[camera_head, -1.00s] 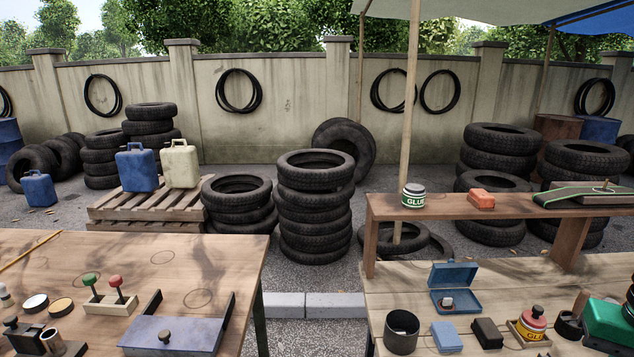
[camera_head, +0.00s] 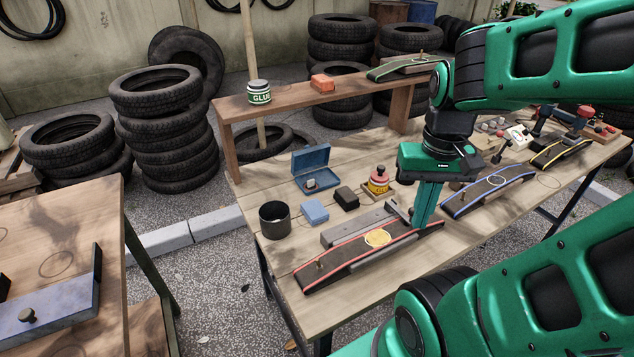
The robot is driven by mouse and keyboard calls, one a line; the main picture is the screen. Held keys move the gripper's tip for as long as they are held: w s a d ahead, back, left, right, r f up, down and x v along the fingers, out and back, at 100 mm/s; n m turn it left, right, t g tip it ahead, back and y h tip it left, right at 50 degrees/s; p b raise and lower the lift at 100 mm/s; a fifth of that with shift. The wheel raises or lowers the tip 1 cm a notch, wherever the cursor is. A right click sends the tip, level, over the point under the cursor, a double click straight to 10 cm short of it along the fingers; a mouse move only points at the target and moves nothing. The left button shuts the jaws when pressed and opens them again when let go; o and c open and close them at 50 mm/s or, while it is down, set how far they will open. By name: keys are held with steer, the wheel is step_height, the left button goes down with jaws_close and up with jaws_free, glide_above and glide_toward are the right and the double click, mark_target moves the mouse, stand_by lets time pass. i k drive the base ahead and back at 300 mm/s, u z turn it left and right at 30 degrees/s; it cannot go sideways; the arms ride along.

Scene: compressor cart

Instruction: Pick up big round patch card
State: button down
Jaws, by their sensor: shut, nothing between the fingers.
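My gripper (camera_head: 419,222) points down at the workbench (camera_head: 300,249). It is shut with nothing seen in it, near the right end of a red-edged dark strip (camera_head: 345,262). I cannot tell whether its tips touch the strip. A yellow round piece (camera_head: 377,238) lies on that strip, left of my gripper. A small cream card (camera_head: 517,136) with a dark mark is at the back right of the bench. I cannot tell which, if either, is the big round patch card. My arm hides part of the bench.
A blue-edged strip (camera_head: 488,191) and a yellow-edged strip (camera_head: 560,153) lie to the right. A raised shelf (camera_head: 290,99) holds a glue tin (camera_head: 259,92).

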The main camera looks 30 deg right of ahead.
mark_target(310, 185)
steer(key=k, duration=1.2)
steer(key=z, duration=0.6)
steer(key=i, duration=1.4)
steer(key=u, duration=0.6)
